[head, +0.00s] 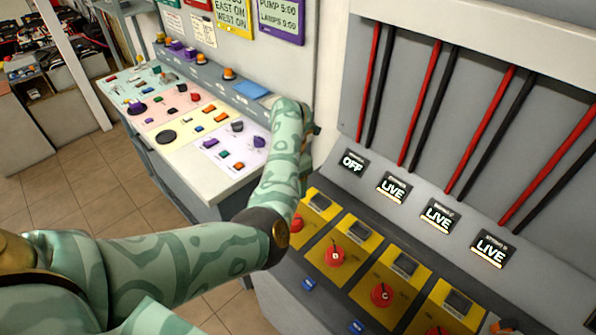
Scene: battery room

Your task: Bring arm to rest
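My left arm (180,262), with a green patterned cover, comes in from the left and bends up at a dark elbow joint in the middle of the head view. Its forearm reaches up and away, between the control desk and the grey panel. Only a small dark part of my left gripper (313,128) shows past the end of the forearm. Its fingers are hidden, so I cannot tell whether it is open or holds anything. My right gripper is not in view.
The grey panel (560,262) has red and black cables, one display (352,162) reading OFF and others reading LIVE. Red knobs (335,257) sit on yellow plates below, close to my elbow. A control desk (205,185) with coloured areas stands behind. Tiled floor (100,190) is clear at left.

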